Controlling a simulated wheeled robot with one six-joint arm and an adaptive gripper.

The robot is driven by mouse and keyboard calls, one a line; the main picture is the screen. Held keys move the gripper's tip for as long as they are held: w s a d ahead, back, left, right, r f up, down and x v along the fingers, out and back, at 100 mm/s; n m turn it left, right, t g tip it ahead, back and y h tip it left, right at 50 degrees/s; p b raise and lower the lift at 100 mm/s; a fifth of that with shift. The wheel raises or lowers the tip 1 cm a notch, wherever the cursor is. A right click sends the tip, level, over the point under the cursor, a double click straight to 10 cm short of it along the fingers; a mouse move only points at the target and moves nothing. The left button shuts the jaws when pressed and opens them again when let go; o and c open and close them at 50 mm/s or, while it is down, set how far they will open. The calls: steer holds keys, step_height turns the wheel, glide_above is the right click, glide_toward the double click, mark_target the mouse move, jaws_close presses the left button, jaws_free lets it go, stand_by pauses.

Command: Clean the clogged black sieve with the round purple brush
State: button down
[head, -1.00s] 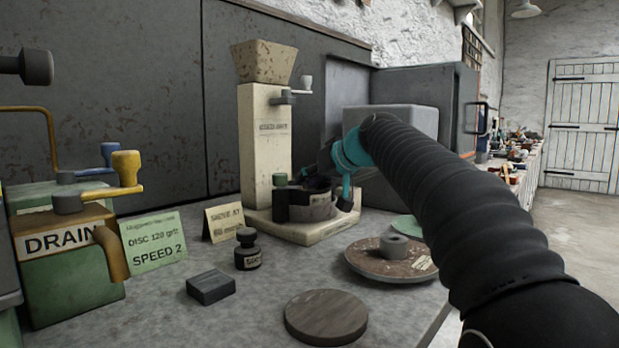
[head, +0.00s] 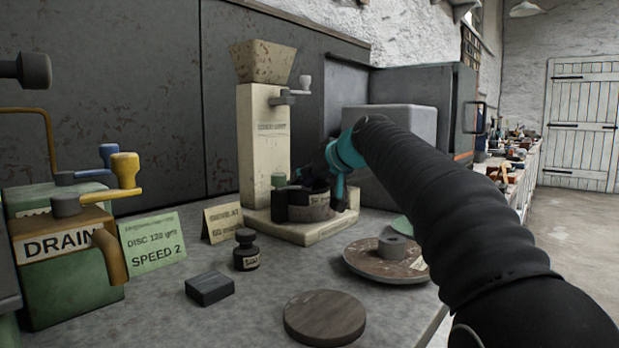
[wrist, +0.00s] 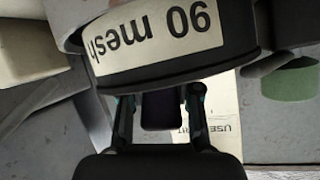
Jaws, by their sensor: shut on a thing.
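A round black sieve (head: 318,199) with a pale label sits at the foot of the cream machine, on or just above its base. In the wrist view the sieve (wrist: 155,40) is very close, its label reading "90 mesh" upside down. My gripper (wrist: 162,100) is shut on a dark tab, seemingly the sieve's handle, below the label. In the head view my gripper (head: 336,185) is at the sieve's right side, partly hidden by it and the arm. I cannot make out the round purple brush in either view.
A brown disc (head: 385,262), a grey disc (head: 325,316), a dark block (head: 210,288) and a small bottle (head: 246,252) stand in front. Green drain boxes (head: 65,290) are left.

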steer(key=shift+w+a, duration=0.2)
steer(key=shift+a, duration=0.05)
steer(key=shift+s+d+f+b, duration=0.1)
steer(key=shift+s+d+b, duration=0.85)
steer(key=shift+s+d, duration=0.35)
steer(key=shift+w+a+p, duration=1.1)
steer(key=shift+w+a, duration=0.1)
steer(key=shift+w, duration=0.05)
steer(key=shift+a, duration=0.1)
steer(key=shift+s+d+b, duration=1.15)
steer(key=shift+d, duration=0.25)
